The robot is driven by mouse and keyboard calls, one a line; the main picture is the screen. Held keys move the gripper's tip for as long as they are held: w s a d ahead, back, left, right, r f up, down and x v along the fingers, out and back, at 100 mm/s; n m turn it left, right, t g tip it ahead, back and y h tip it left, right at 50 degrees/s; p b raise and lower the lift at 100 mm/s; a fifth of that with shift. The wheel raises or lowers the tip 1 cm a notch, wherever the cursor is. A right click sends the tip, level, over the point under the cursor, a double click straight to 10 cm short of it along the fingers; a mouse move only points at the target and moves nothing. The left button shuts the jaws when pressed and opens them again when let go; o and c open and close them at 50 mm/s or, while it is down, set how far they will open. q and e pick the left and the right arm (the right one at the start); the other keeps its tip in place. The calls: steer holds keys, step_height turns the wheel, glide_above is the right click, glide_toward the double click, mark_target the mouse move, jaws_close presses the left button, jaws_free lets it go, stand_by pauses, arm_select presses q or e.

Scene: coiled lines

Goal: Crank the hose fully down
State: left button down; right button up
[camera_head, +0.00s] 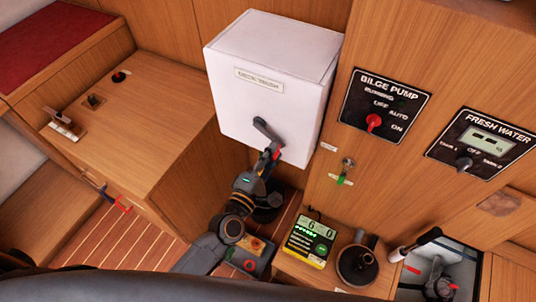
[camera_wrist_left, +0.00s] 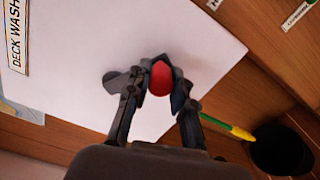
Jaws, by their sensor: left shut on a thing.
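The white box labelled DECK WASH (camera_head: 255,95) is mounted on the wood panelling in the head view, and its face fills much of the left wrist view (camera_wrist_left: 75,60). A dark crank arm (camera_head: 264,128) sits on its lower front and points down to the right. The crank's red knob (camera_wrist_left: 160,78) is between the fingers of my left gripper (camera_head: 271,158), which is shut on it. The crank arm also shows in the left wrist view (camera_wrist_left: 116,80), left of the knob. No hose is visible. My right gripper is not in view.
A bilge pump panel (camera_head: 384,105) and a fresh water panel (camera_head: 480,139) are on the wall to the right. A charger-like device (camera_head: 310,240) stands on the low ledge. A wooden counter (camera_head: 150,130) is left.

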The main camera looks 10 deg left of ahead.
arm_select(q)
steer(key=shift+s+d+r+n, duration=0.15)
steer(key=shift+d+r+n, duration=0.2)
steer(key=shift+n, duration=0.25)
steer(key=c, duration=1.1)
jaws_free()
steer(key=shift+a, duration=0.1)
steer(key=shift+s+a, duration=0.1)
steer(key=shift+s, duration=0.25)
steer(key=v, duration=1.1)
steer(key=shift+s+r, duration=0.15)
